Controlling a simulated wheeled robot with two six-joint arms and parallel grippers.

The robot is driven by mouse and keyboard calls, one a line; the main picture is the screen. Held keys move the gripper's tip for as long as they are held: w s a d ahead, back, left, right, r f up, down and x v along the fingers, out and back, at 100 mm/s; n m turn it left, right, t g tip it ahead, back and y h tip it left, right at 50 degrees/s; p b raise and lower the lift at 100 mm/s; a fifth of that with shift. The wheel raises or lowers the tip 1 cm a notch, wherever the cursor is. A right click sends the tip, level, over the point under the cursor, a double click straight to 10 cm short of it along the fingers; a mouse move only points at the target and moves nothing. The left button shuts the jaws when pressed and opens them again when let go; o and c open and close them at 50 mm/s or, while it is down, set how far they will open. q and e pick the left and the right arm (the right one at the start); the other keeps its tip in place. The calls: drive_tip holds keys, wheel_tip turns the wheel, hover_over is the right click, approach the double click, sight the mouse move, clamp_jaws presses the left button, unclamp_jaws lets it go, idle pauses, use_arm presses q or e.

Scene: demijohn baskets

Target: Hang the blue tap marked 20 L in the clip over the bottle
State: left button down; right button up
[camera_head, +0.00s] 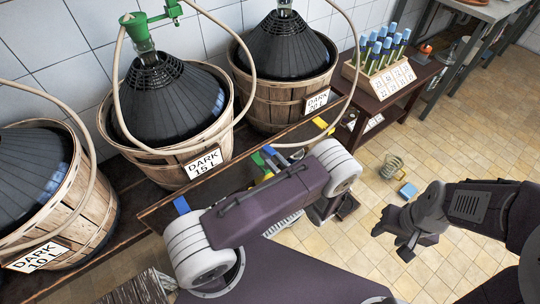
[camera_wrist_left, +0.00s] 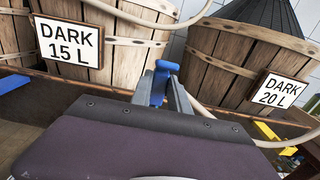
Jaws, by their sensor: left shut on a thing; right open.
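My left gripper (camera_wrist_left: 178,92) is shut on a blue tap (camera_wrist_left: 160,82), in front of the gap between the 15 L and 20 L baskets. In the head view my left arm hides most of this gripper; a small blue part (camera_head: 270,150) shows beside the arm. No marking on the tap is readable. The dark 20 L bottle (camera_head: 284,48) stands in its wooden basket (camera_head: 262,101), with label (camera_head: 318,100). Its neck and anything above it are cut by the top edge. My right gripper (camera_head: 405,240) is open and empty, above the floor at the right.
A green tap (camera_head: 138,27) hangs above the 15 L bottle (camera_head: 165,100). The 10 L basket (camera_head: 85,215) stands at left. Pale hoses (camera_head: 243,70) loop around the baskets. A rack of blue-topped tubes (camera_head: 382,78) stands on a bench behind. A wire coil (camera_head: 391,167) lies on the floor.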

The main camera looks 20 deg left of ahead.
use_arm(q)
drive_tip(key=shift+f+b, duration=2.25)
drive_tip(key=shift+f, duration=0.65)
drive_tip(key=c, duration=1.2)
unclamp_jaws()
drive_tip(key=shift+o, duration=0.2)
drive_tip(key=v, duration=0.9)
